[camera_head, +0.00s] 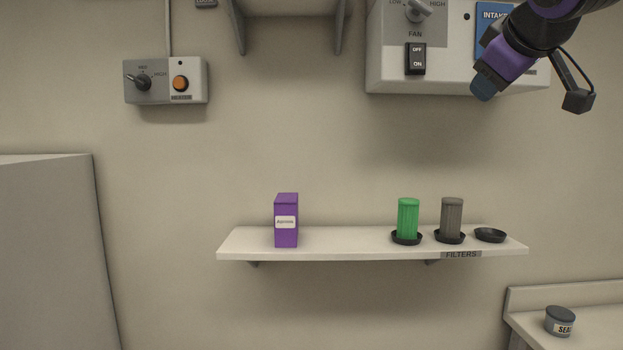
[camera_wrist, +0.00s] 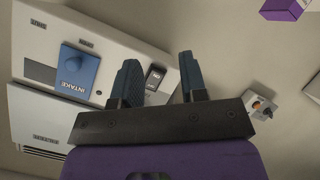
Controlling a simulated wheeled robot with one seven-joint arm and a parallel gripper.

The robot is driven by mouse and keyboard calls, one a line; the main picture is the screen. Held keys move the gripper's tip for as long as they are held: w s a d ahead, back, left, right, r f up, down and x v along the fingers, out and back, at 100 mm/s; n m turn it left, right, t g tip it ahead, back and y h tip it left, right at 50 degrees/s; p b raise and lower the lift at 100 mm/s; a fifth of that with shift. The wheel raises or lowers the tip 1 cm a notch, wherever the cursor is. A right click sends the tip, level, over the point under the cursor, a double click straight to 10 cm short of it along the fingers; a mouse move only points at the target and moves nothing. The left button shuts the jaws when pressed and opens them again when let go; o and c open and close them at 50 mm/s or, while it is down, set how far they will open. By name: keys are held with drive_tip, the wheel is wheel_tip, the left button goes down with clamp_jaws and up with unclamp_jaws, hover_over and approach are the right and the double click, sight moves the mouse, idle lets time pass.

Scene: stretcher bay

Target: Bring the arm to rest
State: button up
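My arm reaches in from the upper right in the head view. My gripper (camera_head: 483,86) is at its end, in front of the lower edge of the fan panel (camera_head: 390,70), angled down to the left. In the wrist view my gripper (camera_wrist: 159,65) shows two dark blue fingers standing apart with nothing between them. Past the gap the black fan rocker switch (camera_wrist: 155,77) shows, also seen in the head view (camera_head: 416,58). The blue INTAKE part (camera_wrist: 77,73) is left of the fingers. I cannot tell how far the fingertips are from the panel.
A shelf (camera_head: 340,243) below holds a purple box (camera_head: 287,220), a green filter (camera_head: 408,218), a grey filter (camera_head: 452,217) and an empty dark dish (camera_head: 490,235). A control box (camera_head: 165,81) is at upper left. A small tub (camera_head: 560,321) stands lower right. The wall between is clear.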

drive_tip(key=s+d+f+m+g, duration=0.1)
drive_tip(key=s+f+m+g, duration=0.2)
drive_tip(key=s+f, duration=0.6)
drive_tip(key=s+d+f+m+g+y, duration=0.1)
drive_tip(key=s+f+m+g, duration=0.2)
drive_tip(key=s+f, duration=0.7)
wheel_tip(320, 180, down, 9)
drive_tip(key=shift+s+r+m+g, duration=0.15)
drive_tip(key=shift+m+g, duration=0.25)
drive_tip(key=shift+g, duration=0.5)
